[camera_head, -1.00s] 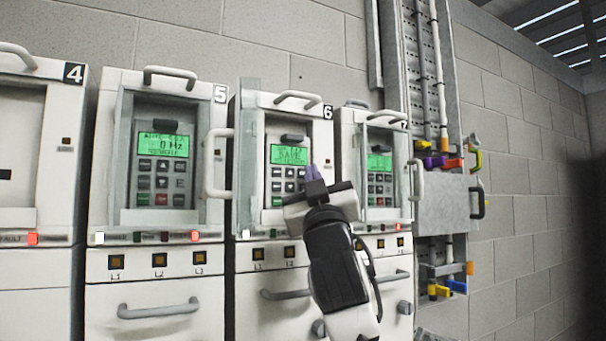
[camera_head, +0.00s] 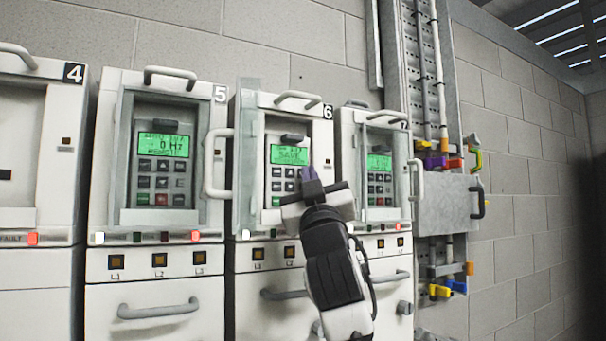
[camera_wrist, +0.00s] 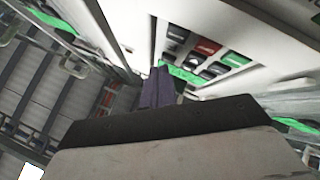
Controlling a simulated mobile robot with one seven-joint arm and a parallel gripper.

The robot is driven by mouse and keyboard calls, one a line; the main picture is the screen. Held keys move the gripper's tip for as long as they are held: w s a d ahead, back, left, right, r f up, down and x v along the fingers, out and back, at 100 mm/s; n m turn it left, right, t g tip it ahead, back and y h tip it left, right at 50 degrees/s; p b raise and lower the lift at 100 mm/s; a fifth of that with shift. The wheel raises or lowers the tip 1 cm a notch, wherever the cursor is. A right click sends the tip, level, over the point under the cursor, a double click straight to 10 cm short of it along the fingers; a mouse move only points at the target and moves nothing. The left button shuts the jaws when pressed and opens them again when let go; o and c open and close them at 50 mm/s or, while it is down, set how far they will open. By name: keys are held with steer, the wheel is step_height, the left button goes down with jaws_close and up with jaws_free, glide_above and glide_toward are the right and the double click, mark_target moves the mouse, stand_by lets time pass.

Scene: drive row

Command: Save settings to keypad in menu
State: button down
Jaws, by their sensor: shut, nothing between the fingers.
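In the wrist view the fingertips (camera_wrist: 158,85) point toward the keypad's dark, red and green keys (camera_wrist: 207,47). I cannot tell whether they touch a key.
Drive 5 (camera_head: 160,85) on the left shows "0 Hz" on its screen. Drive 7 (camera_head: 372,128) stands close on the right, with a handle (camera_head: 416,180) jutting out. Drive 6's cover handle (camera_head: 209,165) juts out at left. Coloured padlocks (camera_head: 437,162) hang at the right.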

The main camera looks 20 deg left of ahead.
steer(key=shift+w+a, duration=0.15)
steer(key=shift+a, duration=0.1)
steer(key=shift+d, duration=0.15)
stand_by(0.5)
steer(key=shift+s+d, duration=0.45)
steer(key=shift+d, duration=0.05)
steer(key=s+d, duration=0.1)
steer(key=d, duration=0.1)
steer(key=s+d+b, duration=0.1)
steer(key=s+d, duration=0.1)
steer(key=shift+b, duration=0.3)
steer(key=shift+s, duration=0.1)
stand_by(3.0)
